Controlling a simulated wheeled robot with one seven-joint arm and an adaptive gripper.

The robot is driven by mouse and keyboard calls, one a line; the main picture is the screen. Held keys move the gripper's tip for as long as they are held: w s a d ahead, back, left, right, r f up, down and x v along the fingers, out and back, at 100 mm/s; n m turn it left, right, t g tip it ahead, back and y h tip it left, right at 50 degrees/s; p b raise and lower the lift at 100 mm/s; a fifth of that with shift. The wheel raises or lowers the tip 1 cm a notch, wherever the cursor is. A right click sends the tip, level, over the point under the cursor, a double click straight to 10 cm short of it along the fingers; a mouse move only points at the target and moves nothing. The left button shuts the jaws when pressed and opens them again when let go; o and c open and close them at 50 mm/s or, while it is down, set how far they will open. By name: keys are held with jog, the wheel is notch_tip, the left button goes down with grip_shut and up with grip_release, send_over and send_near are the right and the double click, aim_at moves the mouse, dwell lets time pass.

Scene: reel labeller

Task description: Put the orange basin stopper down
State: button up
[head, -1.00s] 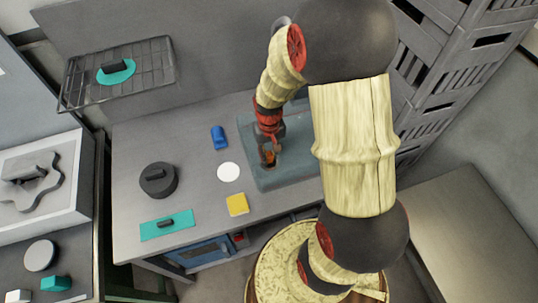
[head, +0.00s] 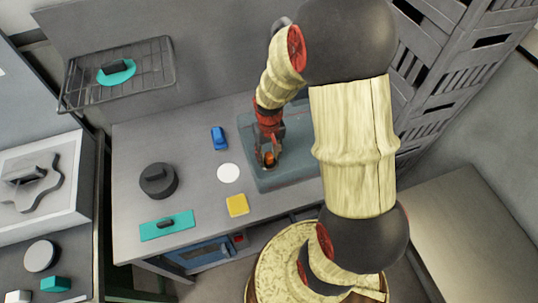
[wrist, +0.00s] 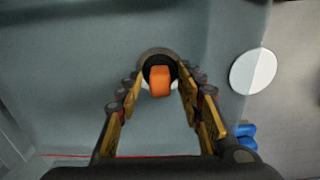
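The orange basin stopper (wrist: 160,82) shows in the wrist view between my fingertips, with a dark round part and a grey ring (wrist: 144,58) around its far side. I cannot tell whether the stopper is seated in that ring. My gripper (wrist: 161,84) is open, with a gap between each finger and the orange part. In the head view my gripper (head: 268,160) points down over the blue-grey basin (head: 257,182), with a bit of orange at its tips. My fingers and arm partly hide the basin there.
A white disc (head: 228,173), a blue piece (head: 219,138), a yellow square (head: 237,205), a dark round lidded thing (head: 158,181) and a teal plate (head: 167,226) lie on the counter left of the basin. A wire rack (head: 150,72) is at the back left.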

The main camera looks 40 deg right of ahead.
notch_tip(320, 180, up, 12)
jog(key=p, duration=0.3)
notch_tip(320, 180, up, 11)
jog(key=n+t, duration=0.1)
jog(key=t, duration=0.1)
send_over(269, 155)
jog(key=s+a, duration=0.3)
jog(key=a, duration=0.3)
jog(key=s+a+r+n+t, duration=0.2)
jog(key=s+a+r+t, duration=0.1)
jog(key=s+a+r, duration=0.3)
jog(key=s+r, duration=0.2)
jog(key=s, duration=0.1)
jog(key=shift+s+r+t, duration=0.2)
jog(key=shift+r+t, duration=0.1)
jog(key=shift+r, duration=0.1)
notch_tip(269, 155, down, 2)
jog(key=b, duration=0.3)
jog(key=shift+f, duration=0.25)
jog(key=shift+o, duration=0.4)
